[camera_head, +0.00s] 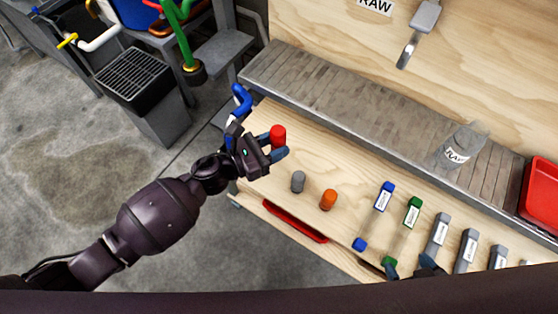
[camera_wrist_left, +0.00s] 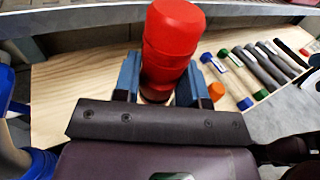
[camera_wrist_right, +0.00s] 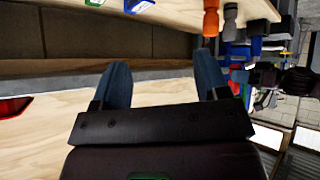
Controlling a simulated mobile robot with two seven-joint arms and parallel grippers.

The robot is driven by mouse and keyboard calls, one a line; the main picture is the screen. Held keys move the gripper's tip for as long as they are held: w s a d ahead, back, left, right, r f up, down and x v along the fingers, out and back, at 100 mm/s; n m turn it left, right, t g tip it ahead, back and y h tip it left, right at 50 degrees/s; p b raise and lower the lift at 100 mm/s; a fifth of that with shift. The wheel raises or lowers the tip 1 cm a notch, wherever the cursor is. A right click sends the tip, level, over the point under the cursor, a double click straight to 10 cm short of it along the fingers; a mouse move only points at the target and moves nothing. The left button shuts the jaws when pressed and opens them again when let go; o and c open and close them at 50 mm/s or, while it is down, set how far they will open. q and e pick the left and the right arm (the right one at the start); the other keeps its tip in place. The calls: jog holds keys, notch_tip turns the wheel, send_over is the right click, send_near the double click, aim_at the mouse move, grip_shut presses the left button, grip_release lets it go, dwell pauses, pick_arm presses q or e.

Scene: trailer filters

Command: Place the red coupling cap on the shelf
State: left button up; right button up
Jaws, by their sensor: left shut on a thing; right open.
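The red coupling cap (camera_head: 278,133) is held upright between the fingers of my left gripper (camera_head: 266,152), over the left end of the wooden bench. In the left wrist view the red cap (camera_wrist_left: 172,45) stands up between the two blue fingers (camera_wrist_left: 157,82), which are shut on it. A grey slatted metal shelf (camera_head: 340,98) runs along the back of the bench, behind the cap and apart from it. My right gripper (camera_head: 428,266) is at the bench's front edge, mostly hidden in the head view. In the right wrist view its fingers (camera_wrist_right: 163,85) are wide apart and empty.
A grey cap (camera_head: 298,181) and an orange cap (camera_head: 328,200) stand on the bench near my left gripper. Several labelled tubes lie to the right. A clear bottle (camera_head: 457,148) and red tray (camera_head: 542,188) are at the right. The shelf's left and middle are bare.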

pick_arm(q)
notch_tip(320, 180, down, 10)
jog(key=b, duration=0.3)
jog(key=shift+f+b, duration=0.2)
jog(key=shift+b, duration=0.1)
notch_tip(320, 180, down, 4)
jog(key=shift+s+b, duration=0.1)
jog(key=shift+b, duration=0.75)
jog(key=shift+f, duration=0.15)
pick_arm(e)
jog(key=shift+w+a+f+n+t, duration=0.1)
jog(key=shift+w+a+n+t, duration=0.1)
jog(key=shift+w+t, duration=0.25)
jog(key=shift+w+a+f+n+t, duration=0.1)
jog(key=shift+w+a+n+t, duration=0.1)
jog(key=shift+w+t, duration=0.25)
jog(key=shift+f, duration=0.1)
